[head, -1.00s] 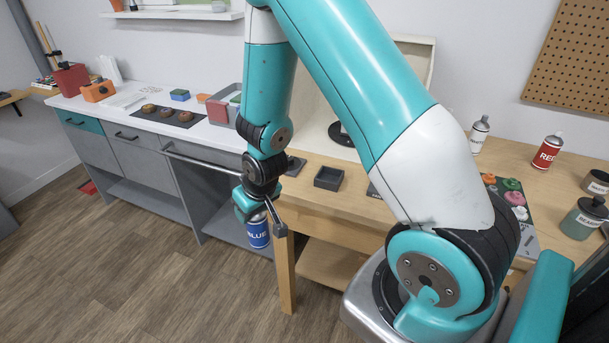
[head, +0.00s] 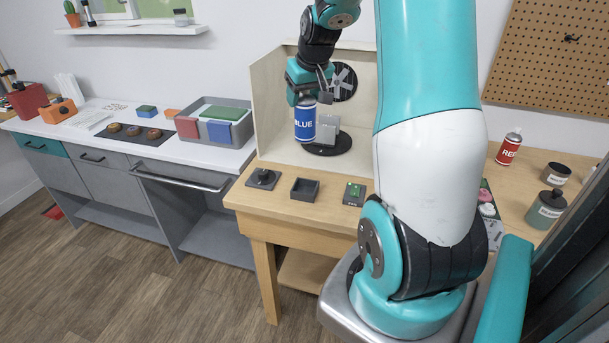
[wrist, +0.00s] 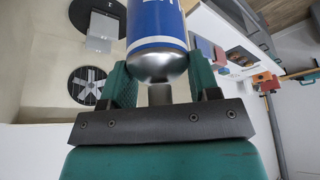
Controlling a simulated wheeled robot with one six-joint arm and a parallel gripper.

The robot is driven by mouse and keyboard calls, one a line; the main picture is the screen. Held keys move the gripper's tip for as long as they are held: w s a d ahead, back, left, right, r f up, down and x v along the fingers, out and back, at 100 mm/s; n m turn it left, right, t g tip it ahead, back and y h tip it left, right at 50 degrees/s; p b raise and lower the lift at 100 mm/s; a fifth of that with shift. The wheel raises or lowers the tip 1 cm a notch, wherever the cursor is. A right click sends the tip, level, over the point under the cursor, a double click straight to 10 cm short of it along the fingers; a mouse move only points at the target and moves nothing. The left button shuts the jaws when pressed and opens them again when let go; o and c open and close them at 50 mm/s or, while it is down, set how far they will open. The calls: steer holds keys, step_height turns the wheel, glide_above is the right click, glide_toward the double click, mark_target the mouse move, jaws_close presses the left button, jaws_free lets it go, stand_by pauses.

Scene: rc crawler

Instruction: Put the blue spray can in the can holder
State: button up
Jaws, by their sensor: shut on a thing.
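The blue spray can (head: 304,125), labelled BLUE, hangs upright from my gripper (head: 307,97) in front of the spray booth. My gripper is shut on the can near its top. In the wrist view the can (wrist: 155,22) sits between the two teal fingers, with its silver shoulder towards the palm. A small dark open square box (head: 305,189), which looks like the can holder, stands on the wooden table below the can. It looks empty.
The pale booth (head: 266,105) holds a grey part on a black turntable (head: 328,145). A joystick box (head: 263,178) and a green-topped device (head: 354,193) flank the square box. A red can (head: 509,147) and jars stand at right.

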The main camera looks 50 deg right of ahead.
step_height(320, 180, down, 18)
steer(key=p, duration=0.3)
steer(key=shift+p, duration=0.35)
steer(key=shift+f, duration=0.2)
steer(key=o, duration=1.3)
